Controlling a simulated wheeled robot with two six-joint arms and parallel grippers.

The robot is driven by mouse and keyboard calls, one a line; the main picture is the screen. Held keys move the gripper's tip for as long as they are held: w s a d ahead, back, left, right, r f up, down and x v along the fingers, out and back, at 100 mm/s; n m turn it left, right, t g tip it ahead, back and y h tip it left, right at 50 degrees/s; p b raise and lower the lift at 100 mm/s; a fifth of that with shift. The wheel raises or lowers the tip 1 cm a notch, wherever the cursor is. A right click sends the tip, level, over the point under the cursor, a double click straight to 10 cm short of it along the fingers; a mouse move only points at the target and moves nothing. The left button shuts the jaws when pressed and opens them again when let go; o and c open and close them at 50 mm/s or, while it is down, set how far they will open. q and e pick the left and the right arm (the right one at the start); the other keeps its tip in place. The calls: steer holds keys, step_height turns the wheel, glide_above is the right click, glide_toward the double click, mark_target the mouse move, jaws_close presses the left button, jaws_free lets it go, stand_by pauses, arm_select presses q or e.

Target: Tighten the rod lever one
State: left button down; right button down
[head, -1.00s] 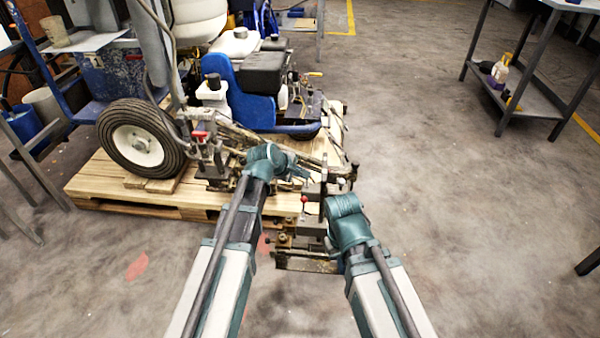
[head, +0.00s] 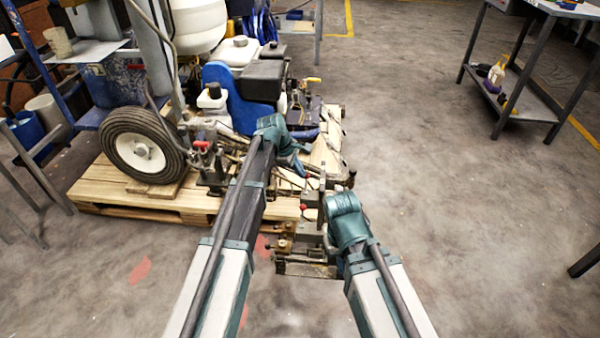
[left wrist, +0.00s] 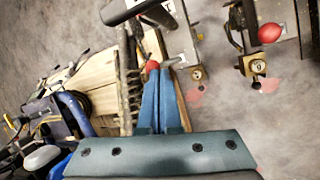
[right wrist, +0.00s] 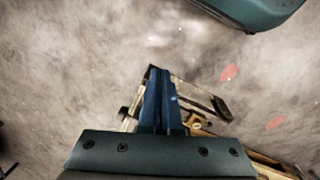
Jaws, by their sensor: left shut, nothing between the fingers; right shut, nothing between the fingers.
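My left gripper (left wrist: 156,68) is shut and empty. Its blue fingertips are beside a red ball knob (left wrist: 152,65) over the striper's rods; I cannot tell whether they touch. Another red-knobbed lever (left wrist: 268,33) stands further right in the left wrist view, near brass-coloured clamps (left wrist: 197,74). In the head view, red knobs (head: 303,206) show at the front of the line striper (head: 240,95). I cannot tell which lever is lever one. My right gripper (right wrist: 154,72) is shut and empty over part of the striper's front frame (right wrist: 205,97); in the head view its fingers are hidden.
The striper stands on a wooden pallet (head: 170,200); its wheel (head: 143,150) is on the left. A metal shelf table (head: 530,95) holding bottles stands at the upper right.

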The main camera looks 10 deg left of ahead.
arm_select(q)
steer(key=shift+w+f, duration=0.1)
steer(key=shift+w, duration=0.2)
steer(key=shift+s, duration=0.15)
stand_by(0.5)
steer(key=shift+s+f+b, duration=0.3)
steer(key=shift+s+b, duration=0.05)
steer(key=shift+s, duration=0.25)
steer(key=shift+r, duration=0.15)
steer(key=a+p+v, duration=0.1)
steer(key=p+v, duration=1.1)
steer(key=v, duration=0.1)
steer(key=shift+s, duration=0.45)
steer(key=shift+a+f, duration=0.1)
steer(key=shift+f, duration=0.1)
